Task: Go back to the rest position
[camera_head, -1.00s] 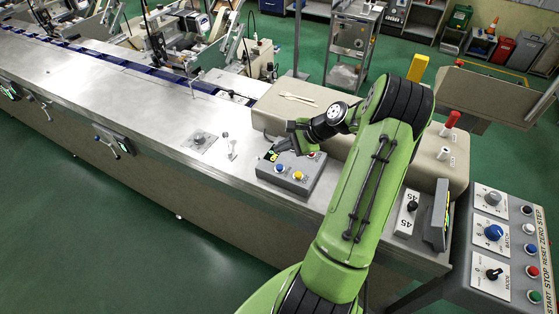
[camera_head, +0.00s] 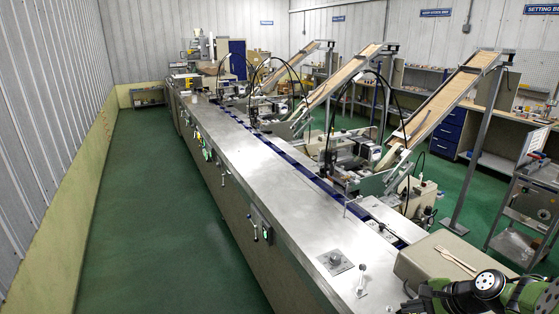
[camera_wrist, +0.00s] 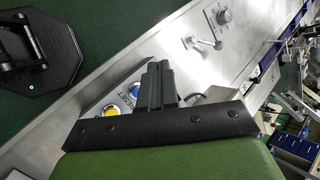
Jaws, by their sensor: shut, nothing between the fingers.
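My gripper (camera_wrist: 160,86) shows in the wrist view as two black fingers pressed together with nothing between them. It hangs over or close beside a grey button box (camera_wrist: 95,107) with a yellow button (camera_wrist: 124,110), a blue button (camera_wrist: 134,90) and a RESET label. The fingers cover part of the box, and I cannot tell the gap between them. In the head view only part of my green and black arm shows at the bottom right corner; the fingertips are not clear there.
A long steel machine table (camera_head: 262,190) runs away to the back. A small lever (camera_head: 361,280) and a knob plate (camera_head: 335,262) rise from its near end. A beige cover (camera_head: 425,262) bears pale wooden sticks (camera_head: 455,259). Green floor (camera_head: 150,230) is clear at left.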

